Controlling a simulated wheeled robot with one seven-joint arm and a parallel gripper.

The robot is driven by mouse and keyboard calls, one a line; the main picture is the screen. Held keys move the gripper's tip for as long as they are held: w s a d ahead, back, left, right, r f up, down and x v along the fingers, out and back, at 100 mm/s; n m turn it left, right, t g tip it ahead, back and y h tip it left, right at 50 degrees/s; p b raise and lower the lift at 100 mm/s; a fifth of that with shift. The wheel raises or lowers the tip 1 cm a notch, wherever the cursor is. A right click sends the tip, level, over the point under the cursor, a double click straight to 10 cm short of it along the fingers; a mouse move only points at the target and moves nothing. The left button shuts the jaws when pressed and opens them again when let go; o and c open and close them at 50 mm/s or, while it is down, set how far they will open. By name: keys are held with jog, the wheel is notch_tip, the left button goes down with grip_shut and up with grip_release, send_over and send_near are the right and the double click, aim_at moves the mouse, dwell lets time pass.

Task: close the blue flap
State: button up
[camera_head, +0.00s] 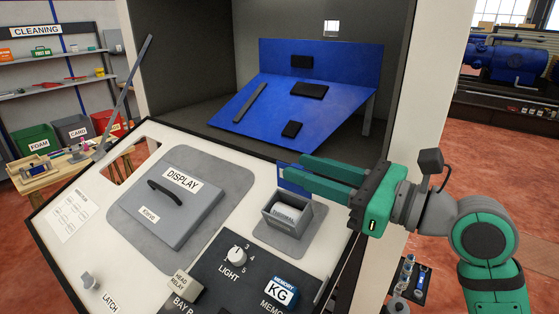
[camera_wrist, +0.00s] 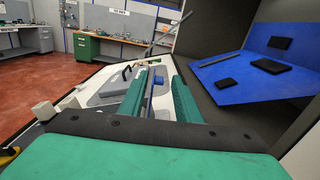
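The small blue flap (camera_head: 291,178) stands raised at the back edge of the grey box with the THERMAL label (camera_head: 288,215) on the sloped white panel. My gripper (camera_head: 304,168) reaches in from the right, with its green fingertips at the flap's right side, overlapping it in the head view. I cannot tell whether they touch it. In the wrist view, a gap shows between the two green fingers of my gripper (camera_wrist: 158,82), with a narrow blue strip and grey parts seen through it. The fingers are open, and part of the flap is hidden behind them.
A large blue tilted board (camera_head: 300,103) with black blocks stands in the dark recess behind. The grey DISPLAY cover (camera_head: 172,208) with a black handle lies left on the panel. A LIGHT knob (camera_head: 236,255) and a MEMORY KG block (camera_head: 280,291) sit in front.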

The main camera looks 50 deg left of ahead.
aim_at(291, 165)
jog(key=x, duration=0.5)
jog(key=shift+s+a, duration=0.35)
jog(key=shift+a, duration=0.25)
grip_shut()
